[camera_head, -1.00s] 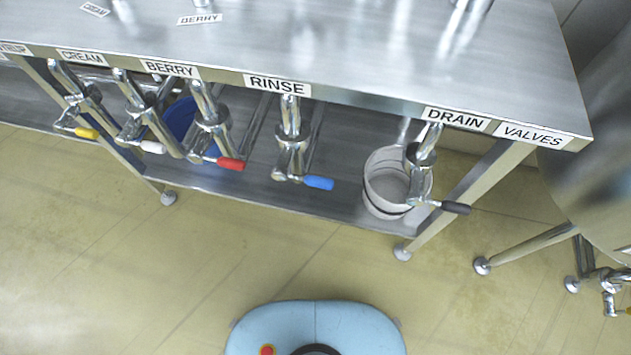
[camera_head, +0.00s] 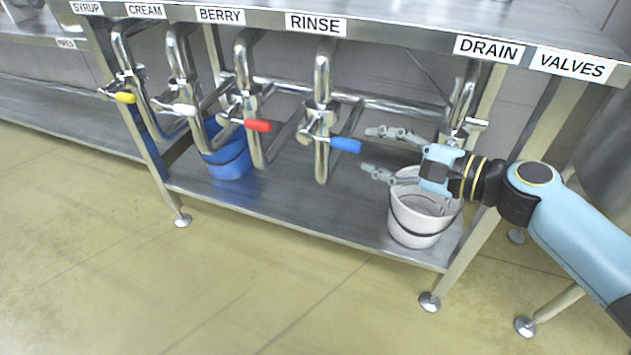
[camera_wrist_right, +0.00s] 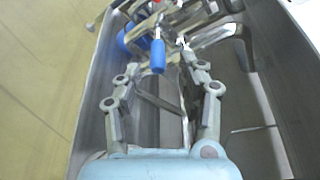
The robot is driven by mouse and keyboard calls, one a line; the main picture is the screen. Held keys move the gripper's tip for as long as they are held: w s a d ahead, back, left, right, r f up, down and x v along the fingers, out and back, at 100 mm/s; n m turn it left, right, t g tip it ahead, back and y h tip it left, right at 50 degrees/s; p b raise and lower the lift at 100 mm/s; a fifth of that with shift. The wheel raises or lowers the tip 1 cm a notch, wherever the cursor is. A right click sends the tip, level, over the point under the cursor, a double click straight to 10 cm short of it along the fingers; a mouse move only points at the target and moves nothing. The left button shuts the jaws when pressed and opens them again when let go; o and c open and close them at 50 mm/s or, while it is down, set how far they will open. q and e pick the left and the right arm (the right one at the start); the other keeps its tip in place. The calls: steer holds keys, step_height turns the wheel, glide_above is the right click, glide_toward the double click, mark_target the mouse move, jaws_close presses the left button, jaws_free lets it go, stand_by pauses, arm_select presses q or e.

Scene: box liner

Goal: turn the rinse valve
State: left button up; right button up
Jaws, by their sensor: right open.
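The rinse valve is a chrome pipe (camera_head: 322,90) under the RINSE label (camera_head: 316,25), with a blue lever handle (camera_head: 345,145) pointing right. My right gripper (camera_head: 370,150) is open, just right of the blue handle's tip, with its fingers pointing left toward it. In the right wrist view the blue handle (camera_wrist_right: 158,57) lies ahead, between and just beyond the open fingertips (camera_wrist_right: 160,72). Nothing is between the fingers, and they look apart from the handle. My left gripper is not in view.
Left of it are the red-handled berry valve (camera_head: 258,126), white-handled cream valve (camera_head: 183,110) and yellow-handled syrup valve (camera_head: 125,98). The drain valve pipe (camera_head: 461,95) is partly behind my right gripper. A white bucket (camera_head: 415,239) and blue bucket (camera_head: 230,160) stand on the lower shelf (camera_head: 300,212).

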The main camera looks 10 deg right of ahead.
mark_target(329, 141)
steer(key=shift+w+d+f, duration=0.1)
steer(key=shift+w+f, duration=0.15)
steer(key=shift+f, duration=0.25)
steer(key=shift+w, duration=0.3)
steer(key=b+x, duration=0.1)
steer(key=x, duration=0.9)
steer(key=shift+b, duration=0.3)
steer(key=c, duration=0.8)
jaws_close()
